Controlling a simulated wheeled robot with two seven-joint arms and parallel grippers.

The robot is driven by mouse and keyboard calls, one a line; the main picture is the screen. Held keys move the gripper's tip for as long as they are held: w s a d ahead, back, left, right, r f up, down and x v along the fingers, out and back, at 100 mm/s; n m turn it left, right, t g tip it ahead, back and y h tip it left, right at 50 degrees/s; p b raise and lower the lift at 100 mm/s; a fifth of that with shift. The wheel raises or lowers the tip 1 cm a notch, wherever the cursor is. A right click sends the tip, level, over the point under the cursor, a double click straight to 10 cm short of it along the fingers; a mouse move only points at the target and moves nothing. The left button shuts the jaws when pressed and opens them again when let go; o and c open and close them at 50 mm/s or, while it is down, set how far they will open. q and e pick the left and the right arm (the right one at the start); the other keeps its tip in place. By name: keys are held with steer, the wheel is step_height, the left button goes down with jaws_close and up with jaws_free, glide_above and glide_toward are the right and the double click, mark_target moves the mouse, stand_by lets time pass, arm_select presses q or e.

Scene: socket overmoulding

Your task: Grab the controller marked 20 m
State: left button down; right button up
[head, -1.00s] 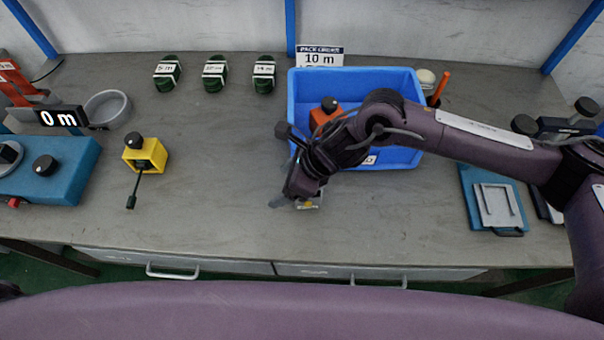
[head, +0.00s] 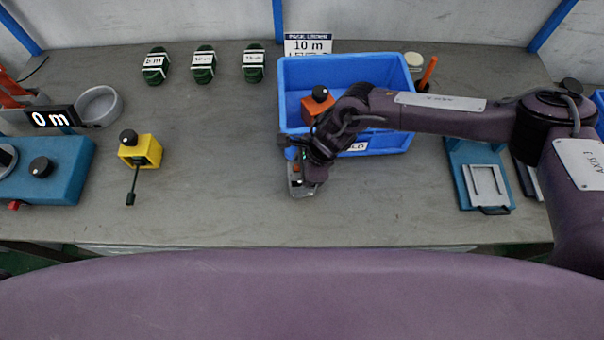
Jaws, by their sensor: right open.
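Three green coils with white labels lie at the back left: a left coil (head: 155,66), a middle coil (head: 204,65) and a right coil (head: 253,63). The left label seems to read 5 m; the other two are too small to read surely. I cannot make out a 20 m mark on anything. An orange box with a black knob (head: 318,106) is inside the blue bin (head: 443,105). My right gripper (head: 298,190) is open, over the bench just in front of the bin's left front corner, well apart from the coils. My left gripper is out of view.
A sign reading 10 m (head: 309,44) stands behind the bin. A yellow box with a black knob (head: 145,150), a grey bowl (head: 99,105), a 0 m display (head: 52,117) and a blue machine (head: 58,175) are left.

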steer(key=shift+f, duration=0.1)
steer(key=shift+c, duration=0.4)
steer(key=c, duration=0.9)
steer(key=shift+c, duration=0.8)
